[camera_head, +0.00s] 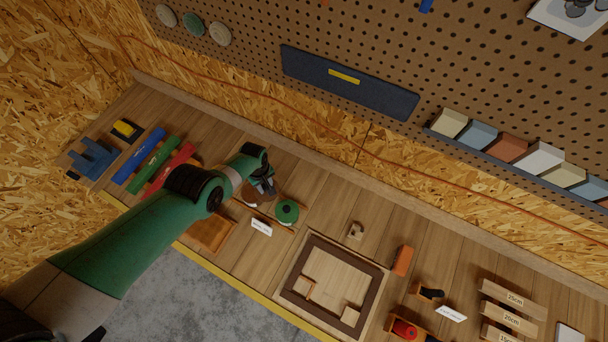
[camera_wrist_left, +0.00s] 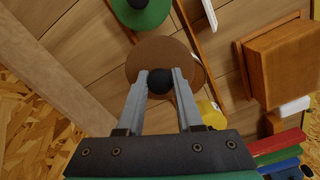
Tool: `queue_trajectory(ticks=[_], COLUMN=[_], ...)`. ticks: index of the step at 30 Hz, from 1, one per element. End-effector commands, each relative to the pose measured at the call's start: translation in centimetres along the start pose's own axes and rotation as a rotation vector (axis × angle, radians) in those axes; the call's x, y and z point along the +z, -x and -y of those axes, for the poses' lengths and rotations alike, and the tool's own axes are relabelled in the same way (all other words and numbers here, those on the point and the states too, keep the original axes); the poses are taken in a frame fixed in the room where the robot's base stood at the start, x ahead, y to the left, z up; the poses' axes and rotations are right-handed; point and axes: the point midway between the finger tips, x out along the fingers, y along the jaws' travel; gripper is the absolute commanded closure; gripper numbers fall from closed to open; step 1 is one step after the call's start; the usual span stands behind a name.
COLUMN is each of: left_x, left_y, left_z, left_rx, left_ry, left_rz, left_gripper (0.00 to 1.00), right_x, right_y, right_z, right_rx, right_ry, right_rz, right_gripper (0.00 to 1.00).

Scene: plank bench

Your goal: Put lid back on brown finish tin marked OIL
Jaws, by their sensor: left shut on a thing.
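My left gripper (camera_head: 262,186) reaches over the bench from the left. In the left wrist view its fingers (camera_wrist_left: 159,82) are shut on the black knob of a brown round lid (camera_wrist_left: 150,54). The lid shows as a brown disc in the head view (camera_head: 252,195). A brown edge shows just beyond the lid's right side, but I cannot tell whether the tin lies under it. No OIL marking is readable. My right gripper is in neither view.
A green round tin or lid with a dark knob (camera_head: 287,211) stands close beside the brown lid. It also shows in the left wrist view (camera_wrist_left: 150,14). A white label card (camera_head: 262,227) and a wooden box (camera_head: 209,235) are nearby. A dark square frame (camera_head: 332,243) lies to the right.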

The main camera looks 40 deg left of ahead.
Motion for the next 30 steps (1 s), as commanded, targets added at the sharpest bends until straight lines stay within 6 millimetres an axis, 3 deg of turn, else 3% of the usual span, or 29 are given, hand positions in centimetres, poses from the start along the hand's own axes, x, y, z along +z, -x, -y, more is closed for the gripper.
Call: queue_trajectory(ticks=[1,3,8,19,30], left_x=[-1.8,-3.3,-5.3,-5.6,-5.6], left_y=[-0.1,-0.1,-0.2,-1.0,-5.1], left_z=[1.3,2.5,4.2,4.4,4.4], left_rx=[-0.002,-0.002,-0.002,-0.002,-0.002], left_ry=[0.054,0.101,0.165,0.173,0.172], left_rz=[0.001,0.001,0.001,0.001,0.001], left_gripper=[1.0,1.0,1.0,1.0,1.0], right_x=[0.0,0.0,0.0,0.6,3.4], right_y=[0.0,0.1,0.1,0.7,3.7], right_z=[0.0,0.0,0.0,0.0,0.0], right_rx=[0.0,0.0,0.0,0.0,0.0], right_ry=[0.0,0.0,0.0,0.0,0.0], right_rz=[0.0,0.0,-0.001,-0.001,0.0], right_gripper=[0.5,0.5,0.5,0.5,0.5])
